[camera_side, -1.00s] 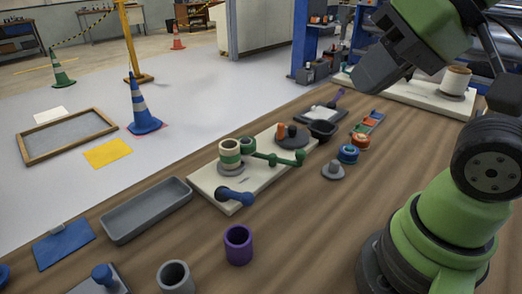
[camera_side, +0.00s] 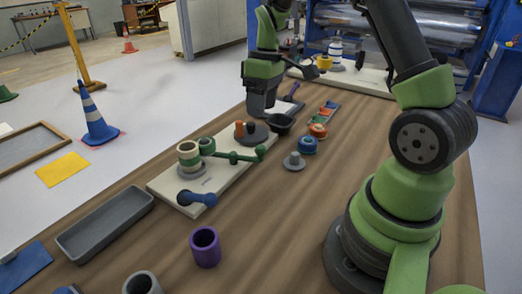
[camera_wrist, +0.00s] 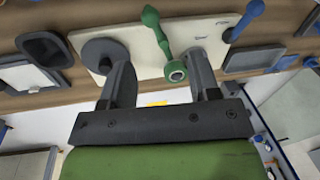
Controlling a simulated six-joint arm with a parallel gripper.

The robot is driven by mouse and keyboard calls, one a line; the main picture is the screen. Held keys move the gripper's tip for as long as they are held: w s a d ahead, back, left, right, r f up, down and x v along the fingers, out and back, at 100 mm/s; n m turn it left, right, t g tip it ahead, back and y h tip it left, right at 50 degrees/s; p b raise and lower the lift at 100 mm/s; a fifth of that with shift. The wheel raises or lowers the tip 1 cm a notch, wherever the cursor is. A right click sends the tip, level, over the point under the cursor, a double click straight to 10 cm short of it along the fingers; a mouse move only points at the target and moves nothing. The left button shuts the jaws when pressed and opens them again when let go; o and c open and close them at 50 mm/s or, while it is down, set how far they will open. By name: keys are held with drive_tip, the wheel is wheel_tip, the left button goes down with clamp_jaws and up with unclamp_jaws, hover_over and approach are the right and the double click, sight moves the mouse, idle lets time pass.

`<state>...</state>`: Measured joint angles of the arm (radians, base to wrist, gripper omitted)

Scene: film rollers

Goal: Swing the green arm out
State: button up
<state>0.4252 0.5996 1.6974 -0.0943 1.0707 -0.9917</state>
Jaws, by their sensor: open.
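The green arm (camera_side: 234,156) lies across a cream board (camera_side: 221,181), from a hollow green post (camera_side: 207,146) to a round knob (camera_side: 261,151) at the board's right edge. In the wrist view the green arm (camera_wrist: 158,33) points away from the post (camera_wrist: 175,70), which is between my finger lines. My gripper (camera_side: 262,112) hangs at the board's far end, just above and behind the dark grey disc. In the wrist view my gripper (camera_wrist: 160,65) is open, with nothing held.
A blue lever (camera_side: 198,198) sits at the board's near end. A black bowl (camera_side: 281,123), grey flanged piece (camera_side: 294,162) and blue ring (camera_side: 308,145) stand right of the board. A purple cup (camera_side: 205,246) stands nearer.

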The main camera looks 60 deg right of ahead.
sight(261, 150)
drive_tip(key=f, duration=1.2)
drive_tip(key=shift+s+a+f, duration=0.15)
drive_tip(key=shift+a, duration=0.15)
clamp_jaws()
